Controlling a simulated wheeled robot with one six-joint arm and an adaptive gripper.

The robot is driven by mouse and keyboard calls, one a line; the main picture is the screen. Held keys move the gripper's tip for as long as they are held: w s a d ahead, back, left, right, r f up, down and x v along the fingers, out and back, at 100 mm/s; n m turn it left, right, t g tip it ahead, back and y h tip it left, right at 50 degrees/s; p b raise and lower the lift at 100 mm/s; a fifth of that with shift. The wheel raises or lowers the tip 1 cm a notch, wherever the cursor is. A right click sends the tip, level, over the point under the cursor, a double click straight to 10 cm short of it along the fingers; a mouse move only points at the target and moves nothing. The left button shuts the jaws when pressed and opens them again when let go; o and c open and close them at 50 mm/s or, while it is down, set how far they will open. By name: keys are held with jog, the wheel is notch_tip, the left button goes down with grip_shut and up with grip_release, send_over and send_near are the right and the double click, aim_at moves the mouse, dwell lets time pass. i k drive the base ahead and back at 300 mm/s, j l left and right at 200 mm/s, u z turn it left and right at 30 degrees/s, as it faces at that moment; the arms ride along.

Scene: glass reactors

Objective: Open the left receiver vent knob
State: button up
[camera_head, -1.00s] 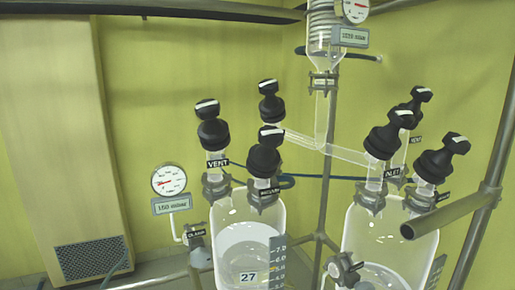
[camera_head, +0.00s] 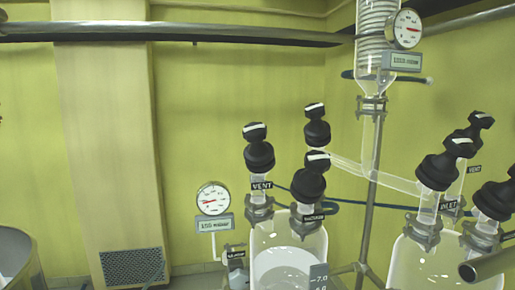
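The left receiver (camera_head: 290,242) is a clear glass vessel at the lower middle, cut off by the bottom edge. Its vent knob (camera_head: 258,152) is black with a white bar on top and stands upright on a glass neck above the VENT label (camera_head: 262,185). A second black knob (camera_head: 311,182), on the neck with the vacuum label, stands just right of it. A third black knob (camera_head: 317,128) stands behind them.
A dial gauge (camera_head: 213,199) stands left of the left receiver. A metal rail (camera_head: 170,33) crosses the top. Space left of the gauge looks clear.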

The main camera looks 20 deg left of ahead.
aim_at(259, 134)
jog(key=j+u, duration=0.1)
jog(key=u, duration=0.85)
jog(key=j+u, duration=0.1)
jog(key=u, duration=0.35)
jog(key=i+j+u, duration=0.2)
jog(key=i+j, duration=0.05)
